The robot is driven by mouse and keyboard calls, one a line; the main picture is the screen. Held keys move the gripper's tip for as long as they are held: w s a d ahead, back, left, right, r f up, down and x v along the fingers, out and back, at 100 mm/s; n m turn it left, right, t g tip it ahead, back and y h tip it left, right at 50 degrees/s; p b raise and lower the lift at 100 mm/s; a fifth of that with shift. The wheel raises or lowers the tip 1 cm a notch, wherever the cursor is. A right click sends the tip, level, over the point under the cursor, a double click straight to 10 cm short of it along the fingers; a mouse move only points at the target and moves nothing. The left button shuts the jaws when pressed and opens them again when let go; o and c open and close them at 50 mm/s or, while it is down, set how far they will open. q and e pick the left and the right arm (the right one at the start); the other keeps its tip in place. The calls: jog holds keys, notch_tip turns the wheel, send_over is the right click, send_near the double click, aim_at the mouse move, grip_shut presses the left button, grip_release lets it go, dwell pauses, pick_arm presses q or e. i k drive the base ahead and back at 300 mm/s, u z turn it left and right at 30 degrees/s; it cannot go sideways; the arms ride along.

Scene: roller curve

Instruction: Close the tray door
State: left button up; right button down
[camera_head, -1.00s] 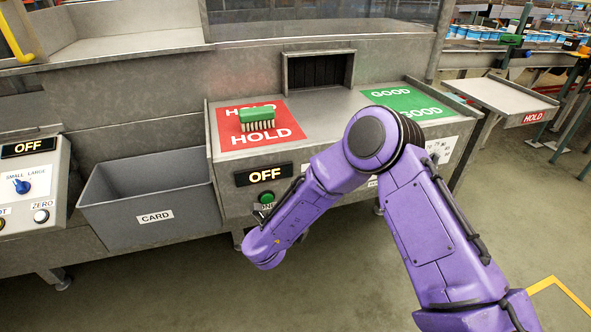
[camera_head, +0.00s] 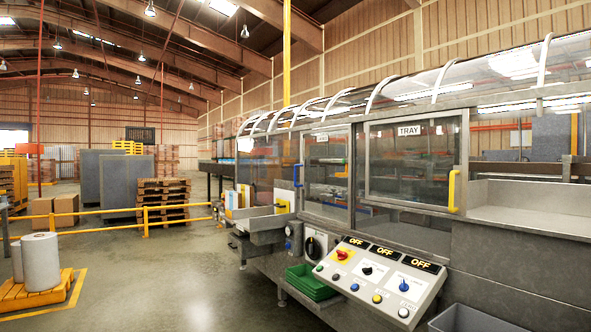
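The tray door (camera_head: 412,165) is a clear panel in a grey metal frame with a "TRAY" label at its top, on the front of the long machine in the head view. A yellow upright handle (camera_head: 452,191) is on its right edge. Right of the handle, a bare metal shelf (camera_head: 530,205) shows inside what looks like an uncovered bay. The door appears to stand to the left of that bay. Neither of my grippers is in view.
A sloped control panel (camera_head: 380,278) with knobs and "OFF" displays juts out below the door. A grey bin (camera_head: 470,320) is at the bottom right and a green crate (camera_head: 310,283) is left of the panel. Open floor (camera_head: 190,275) lies to the left, past it a yellow rail (camera_head: 180,207).

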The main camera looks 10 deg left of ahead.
aim_at(459, 179)
jog(key=u, duration=0.65)
jog(key=i, duration=0.85)
jog(key=u, duration=0.75)
jog(key=i, duration=1.7)
jog(key=z, duration=0.25)
jog(key=i, duration=0.85)
jog(key=z, duration=1.45)
jog(key=i, duration=0.8)
jog(key=z, duration=0.8)
